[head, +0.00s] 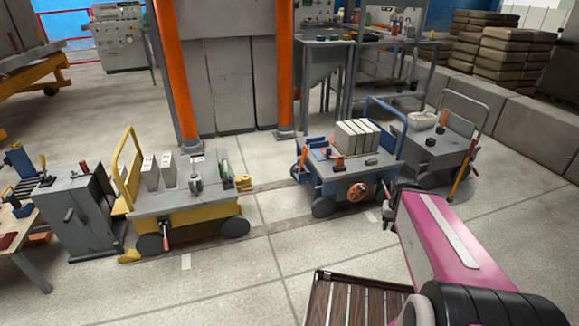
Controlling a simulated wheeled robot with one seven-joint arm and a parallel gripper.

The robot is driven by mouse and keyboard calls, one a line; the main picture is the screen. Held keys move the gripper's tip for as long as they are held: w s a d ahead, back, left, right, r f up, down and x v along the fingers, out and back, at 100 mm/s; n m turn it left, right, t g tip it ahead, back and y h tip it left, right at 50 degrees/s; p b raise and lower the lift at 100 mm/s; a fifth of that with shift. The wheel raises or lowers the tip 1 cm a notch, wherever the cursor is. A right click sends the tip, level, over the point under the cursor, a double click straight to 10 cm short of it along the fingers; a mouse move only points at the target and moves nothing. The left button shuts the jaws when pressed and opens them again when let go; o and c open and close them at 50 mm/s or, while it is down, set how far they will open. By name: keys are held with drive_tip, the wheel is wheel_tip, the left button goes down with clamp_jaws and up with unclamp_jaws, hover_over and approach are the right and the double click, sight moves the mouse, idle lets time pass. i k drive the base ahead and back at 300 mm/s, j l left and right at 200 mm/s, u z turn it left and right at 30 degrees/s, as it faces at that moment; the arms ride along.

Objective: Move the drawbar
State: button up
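I cannot tell for sure which part is the drawbar. A slanted yellow and orange bar (463,168) leans at the front of the grey cart (432,146) at the right. A red-handled lever (165,225) hangs at the front of the yellow cart (190,205). A thin red-tipped bar (386,188) shows at the right end of the blue cart (335,172). My magenta arm reaches up from the lower right. A small dark piece at its far end, seemingly my gripper (387,220), is beside the blue cart's right end. Its fingers are too small to make out, and contact is unclear.
The blue cart carries pale blocks (357,135) and has an orange handwheel (357,191). A grey cabinet (75,215) stands left of the yellow cart. Orange posts (285,70) and a concrete wall (530,135) stand behind. The floor in front of the carts is mostly clear.

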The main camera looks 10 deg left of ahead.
sight(302, 166)
drive_tip(key=u, duration=1.75)
drive_tip(key=l+u, duration=0.3)
drive_tip(key=l, duration=3.1)
drive_tip(key=k+l, duration=0.1)
drive_tip(key=l, duration=0.6)
